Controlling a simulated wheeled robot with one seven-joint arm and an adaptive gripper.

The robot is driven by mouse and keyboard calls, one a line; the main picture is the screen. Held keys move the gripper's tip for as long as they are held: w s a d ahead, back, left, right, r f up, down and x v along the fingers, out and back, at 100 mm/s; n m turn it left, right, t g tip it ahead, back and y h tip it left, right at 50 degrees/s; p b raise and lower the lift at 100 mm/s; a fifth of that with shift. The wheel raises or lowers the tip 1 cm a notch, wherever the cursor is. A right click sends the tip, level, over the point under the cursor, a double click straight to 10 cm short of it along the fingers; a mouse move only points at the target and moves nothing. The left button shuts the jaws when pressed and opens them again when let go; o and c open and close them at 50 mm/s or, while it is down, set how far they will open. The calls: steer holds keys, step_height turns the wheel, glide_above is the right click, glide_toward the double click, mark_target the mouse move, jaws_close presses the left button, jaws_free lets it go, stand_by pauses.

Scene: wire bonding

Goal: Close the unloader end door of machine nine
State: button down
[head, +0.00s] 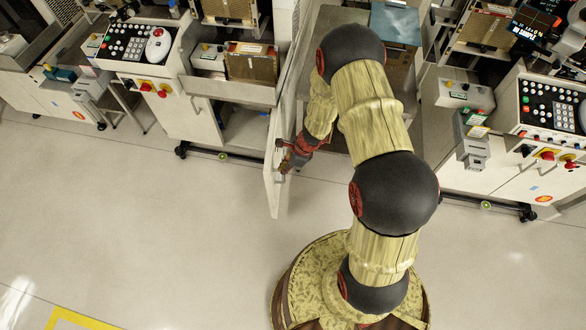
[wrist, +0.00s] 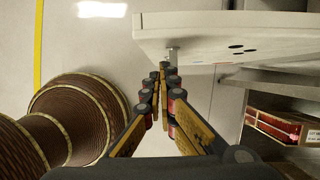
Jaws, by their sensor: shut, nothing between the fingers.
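The end door (head: 274,172) is a white panel on the right end of the left machine. It stands open, jutting out toward the aisle and seen nearly edge-on in the head view. My gripper (head: 284,166) is at the right side of the door. In the wrist view my gripper (wrist: 164,70) is shut and empty, its fingertips just at the handle. Whether they touch it cannot be told. No machine number is legible.
The left machine's control panel (head: 138,43) and a brown magazine (head: 250,66) are left of the door. Another machine (head: 505,145) stands at right. In the wrist view a shelf holds a red-and-brown box (wrist: 280,125). The floor (head: 150,220) in front is clear.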

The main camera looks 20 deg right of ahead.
steer(key=shift+w+a, duration=0.35)
steer(key=shift+a, duration=0.45)
steer(key=shift+a, duration=0.1)
